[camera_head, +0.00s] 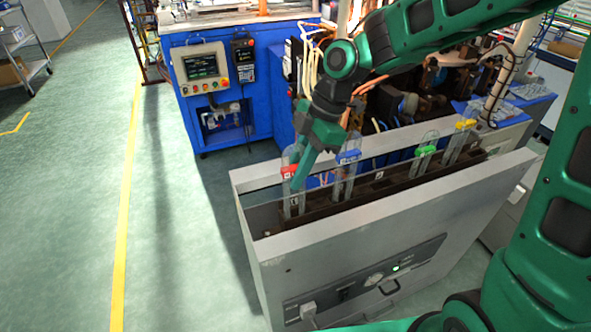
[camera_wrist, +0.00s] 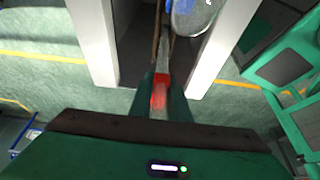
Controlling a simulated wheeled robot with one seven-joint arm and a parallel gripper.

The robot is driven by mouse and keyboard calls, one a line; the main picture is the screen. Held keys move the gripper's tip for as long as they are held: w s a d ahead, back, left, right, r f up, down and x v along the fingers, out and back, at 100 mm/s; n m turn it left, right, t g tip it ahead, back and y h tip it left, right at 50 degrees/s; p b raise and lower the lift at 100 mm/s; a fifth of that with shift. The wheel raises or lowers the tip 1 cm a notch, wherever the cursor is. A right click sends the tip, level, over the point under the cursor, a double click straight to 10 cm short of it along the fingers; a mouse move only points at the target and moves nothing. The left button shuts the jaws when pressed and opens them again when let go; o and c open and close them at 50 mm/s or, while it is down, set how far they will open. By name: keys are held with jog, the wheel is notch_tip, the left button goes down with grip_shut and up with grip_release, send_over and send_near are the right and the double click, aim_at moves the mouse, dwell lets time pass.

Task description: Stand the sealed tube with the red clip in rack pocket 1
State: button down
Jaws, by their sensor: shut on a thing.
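The clear tube with the red clip (camera_head: 289,172) is upright at the left end of the brown rack (camera_head: 395,187). Its lower part is down among the rack's pockets; whether its base rests on the bottom I cannot tell. My gripper (camera_head: 297,182) comes down from above right and is shut on this tube at the clip. In the wrist view the red clip (camera_wrist: 160,92) shows between the green fingers. The finger tips hide part of the tube.
A blue-clipped tube (camera_head: 347,157) stands close to the right of my gripper. A green-clipped tube (camera_head: 425,152) and a yellow-clipped tube (camera_head: 462,130) stand farther right. The grey cabinet's raised walls (camera_head: 330,232) surround the rack. A blue machine (camera_head: 225,125) stands behind.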

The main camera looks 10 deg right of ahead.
jog(key=c, duration=1.6)
grip_release()
jog(key=v, duration=1)
jog(key=shift+w+d+r, duration=0.1)
jog(key=shift+d+r, duration=0.1)
jog(key=shift+r, duration=0.1)
